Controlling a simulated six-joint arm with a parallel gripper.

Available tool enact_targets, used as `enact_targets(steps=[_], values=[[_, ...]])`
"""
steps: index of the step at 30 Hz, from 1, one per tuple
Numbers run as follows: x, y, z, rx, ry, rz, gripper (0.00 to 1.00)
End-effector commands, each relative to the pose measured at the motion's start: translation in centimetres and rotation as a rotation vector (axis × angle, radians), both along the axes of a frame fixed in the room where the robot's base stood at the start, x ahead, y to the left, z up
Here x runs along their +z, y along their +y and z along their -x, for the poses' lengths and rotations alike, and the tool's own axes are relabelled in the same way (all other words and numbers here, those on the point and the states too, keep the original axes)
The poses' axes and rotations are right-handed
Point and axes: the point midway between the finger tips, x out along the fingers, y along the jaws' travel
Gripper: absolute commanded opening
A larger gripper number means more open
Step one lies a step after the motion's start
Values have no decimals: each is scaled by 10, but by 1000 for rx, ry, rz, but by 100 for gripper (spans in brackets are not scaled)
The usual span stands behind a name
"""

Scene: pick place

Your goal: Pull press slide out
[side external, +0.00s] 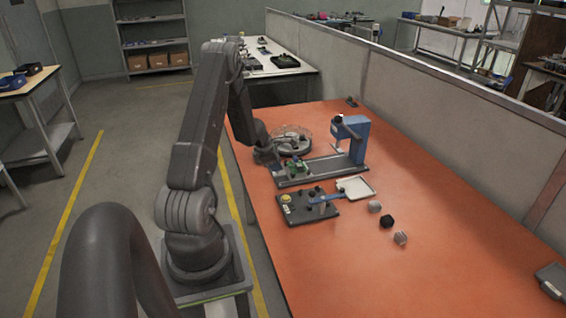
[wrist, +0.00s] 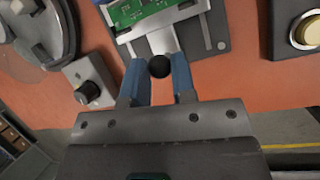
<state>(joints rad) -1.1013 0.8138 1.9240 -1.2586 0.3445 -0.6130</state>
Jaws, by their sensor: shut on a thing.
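The press (side external: 350,140) is blue and stands at the back of a dark grey base on the orange table. Its slide, a light plate (wrist: 190,12) carrying a green circuit board (wrist: 140,8), is at the near left end of the base; the board also shows in the side view (side external: 296,168). A black round knob (wrist: 160,67) sits at the slide's front edge. My gripper (wrist: 160,80) is shut on this knob, with one blue finger on each side. In the side view my gripper partly hides the slide's near end.
A round clear-covered dish (side external: 291,139) stands behind the press base. A small box with a dial (wrist: 88,84) is left of my fingers.

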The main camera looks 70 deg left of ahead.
Motion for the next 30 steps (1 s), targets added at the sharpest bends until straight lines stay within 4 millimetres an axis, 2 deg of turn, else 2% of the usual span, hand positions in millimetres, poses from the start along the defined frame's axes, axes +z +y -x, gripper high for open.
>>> enact_targets(steps=[11, 12, 19, 20, 30], values=[[0, 0, 6, 5, 4, 2, 0], [0, 0, 7, 5, 4, 2, 26], [0, 0, 5, 4, 3, 2, 48], [0, 0, 5, 3, 3, 2, 50], [0, 0, 4, 1, 1, 1, 50]])
